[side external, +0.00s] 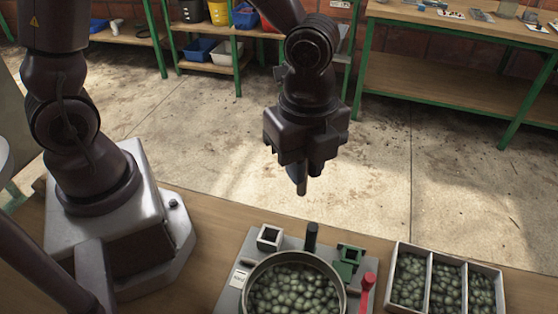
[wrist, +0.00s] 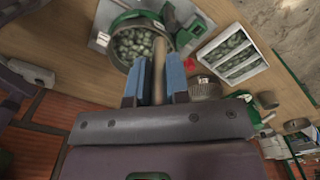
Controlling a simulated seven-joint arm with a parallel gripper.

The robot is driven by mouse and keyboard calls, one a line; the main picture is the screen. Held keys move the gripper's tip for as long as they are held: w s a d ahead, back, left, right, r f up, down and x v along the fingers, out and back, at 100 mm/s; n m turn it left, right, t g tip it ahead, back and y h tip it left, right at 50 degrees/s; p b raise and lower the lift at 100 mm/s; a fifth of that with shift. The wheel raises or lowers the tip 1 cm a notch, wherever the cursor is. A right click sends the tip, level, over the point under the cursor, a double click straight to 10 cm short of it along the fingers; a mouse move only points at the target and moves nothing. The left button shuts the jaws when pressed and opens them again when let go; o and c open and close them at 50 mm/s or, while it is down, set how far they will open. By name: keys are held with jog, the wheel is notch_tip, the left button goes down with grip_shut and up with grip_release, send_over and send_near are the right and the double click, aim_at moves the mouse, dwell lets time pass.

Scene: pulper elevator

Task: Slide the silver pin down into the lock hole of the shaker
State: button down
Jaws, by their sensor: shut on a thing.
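My gripper (side external: 299,178) hangs in the air above and behind the work plate, pointing down. In the wrist view its blue fingers (wrist: 156,82) are shut on the pin (wrist: 158,72), a slim rod that looks brownish there. The pin's grey lower end (side external: 302,188) shows below the fingers in the side view, roughly upright and touching nothing. The shaker appears to be the round metal pan (side external: 250,283) full of green beans, on a grey plate at the bottom of the side view. I cannot make out the lock hole.
Around the pan are a white square socket (side external: 270,237), a black post (side external: 311,237), a green block (side external: 349,258) and a red handle (side external: 367,287). A white divided tray (side external: 429,275) of beans stands to the right. Shelves and a bench (side external: 450,80) are far behind.

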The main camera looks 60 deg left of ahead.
jog(key=w+d, duration=0.6)
jog(key=d, duration=0.1)
notch_tip(320, 180, down, 6)
jog(key=shift+w, duration=0.4)
jog(key=shift+f, duration=2.9)
jog(key=shift+f, duration=2.25)
jog(key=c, duration=1)
grip_release()
